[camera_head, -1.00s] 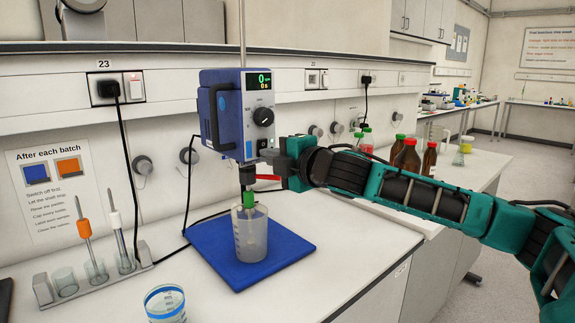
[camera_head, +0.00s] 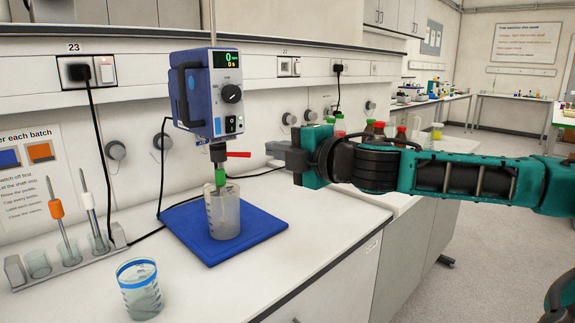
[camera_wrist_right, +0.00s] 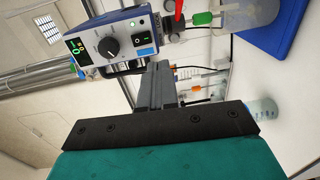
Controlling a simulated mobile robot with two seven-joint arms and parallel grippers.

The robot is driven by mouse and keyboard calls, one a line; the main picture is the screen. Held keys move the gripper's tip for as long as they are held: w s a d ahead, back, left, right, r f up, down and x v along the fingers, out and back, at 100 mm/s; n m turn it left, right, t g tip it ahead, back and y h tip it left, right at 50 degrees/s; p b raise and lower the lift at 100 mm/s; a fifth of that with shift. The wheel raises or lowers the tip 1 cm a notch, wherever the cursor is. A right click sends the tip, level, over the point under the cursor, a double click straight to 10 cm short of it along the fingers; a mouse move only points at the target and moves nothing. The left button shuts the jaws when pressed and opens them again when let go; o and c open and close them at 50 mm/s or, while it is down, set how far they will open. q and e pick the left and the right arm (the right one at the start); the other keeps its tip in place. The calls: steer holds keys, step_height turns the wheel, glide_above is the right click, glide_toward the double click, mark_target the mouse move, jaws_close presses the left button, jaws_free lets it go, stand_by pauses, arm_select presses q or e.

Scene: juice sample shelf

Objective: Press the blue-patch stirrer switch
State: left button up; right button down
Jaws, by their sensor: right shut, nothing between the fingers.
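The blue overhead stirrer (camera_head: 208,90) hangs above a beaker (camera_head: 223,212) on a blue mat (camera_head: 268,224). Its display (camera_head: 225,60) reads 0. A black rocker switch (camera_head: 234,124) is on the lower front, with a light-blue patch (camera_head: 217,126) beside it; the switch also shows in the right wrist view (camera_wrist_right: 142,39). My right gripper (camera_head: 270,148) is shut and empty, to the right of the switch and a little lower, with a gap between them. In the right wrist view its closed fingers (camera_wrist_right: 158,68) point toward the stirrer's front. My left gripper is out of view.
A red lever (camera_head: 238,154) sticks out below the stirrer. A blue-rimmed beaker (camera_head: 139,288) stands at the front, and a rack (camera_head: 70,262) with two probes at left. Bottles (camera_head: 400,133) stand behind my right arm. The bench right of the mat is clear.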

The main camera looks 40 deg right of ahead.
steer(key=shift+s+d+f+b, duration=0.15)
steer(key=shift+s+b, duration=0.4)
steer(key=shift+s, duration=0.4)
